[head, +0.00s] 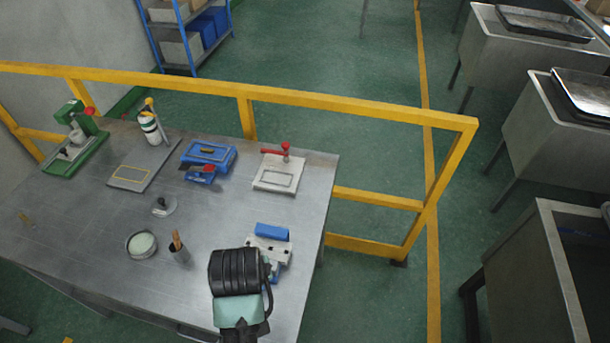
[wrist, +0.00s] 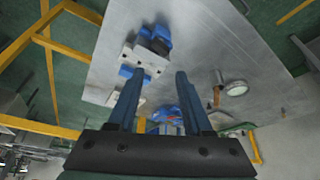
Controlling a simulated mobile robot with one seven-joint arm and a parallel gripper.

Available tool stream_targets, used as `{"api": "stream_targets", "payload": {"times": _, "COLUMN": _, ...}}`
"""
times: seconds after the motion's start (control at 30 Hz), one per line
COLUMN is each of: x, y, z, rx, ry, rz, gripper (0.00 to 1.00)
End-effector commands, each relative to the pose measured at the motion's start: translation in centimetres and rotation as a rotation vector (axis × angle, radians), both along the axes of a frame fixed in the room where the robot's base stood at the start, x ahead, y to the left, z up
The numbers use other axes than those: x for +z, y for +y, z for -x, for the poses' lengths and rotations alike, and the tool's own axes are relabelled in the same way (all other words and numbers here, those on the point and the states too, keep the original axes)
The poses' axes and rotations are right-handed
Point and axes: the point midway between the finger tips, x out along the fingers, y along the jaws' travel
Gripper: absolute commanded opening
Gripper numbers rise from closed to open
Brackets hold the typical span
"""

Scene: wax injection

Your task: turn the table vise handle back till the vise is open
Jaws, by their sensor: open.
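What looks like the table vise, with blue parts and a pale metal block with holes (head: 268,248), is on the right part of the metal table in the head view, partly hidden behind my arm. In the wrist view the pale block (wrist: 146,61) is at the upper middle, with blue pieces and a dark part beside it. I cannot make out the handle clearly. My gripper (wrist: 157,77) is open and empty, its two blue fingers pointing toward the table below the vise in that view. In the head view my arm hides the fingers.
The metal table (head: 85,235) also holds a green press (head: 77,140), a blue device (head: 207,158), a white plate with a red handle (head: 275,175), a round dish (head: 141,244) and a brush cup (head: 179,254). A yellow railing (head: 335,108) runs behind it.

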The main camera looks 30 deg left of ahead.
Motion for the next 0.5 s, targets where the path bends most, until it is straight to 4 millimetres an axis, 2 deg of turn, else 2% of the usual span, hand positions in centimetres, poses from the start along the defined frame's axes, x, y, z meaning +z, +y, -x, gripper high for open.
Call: {"api": "stream_targets", "payload": {"times": 0.5, "x": 6.2, "y": -1.1, "z": -8.0, "rx": -0.119, "ry": -0.279, "rz": -0.148, "gripper": 0.5}}
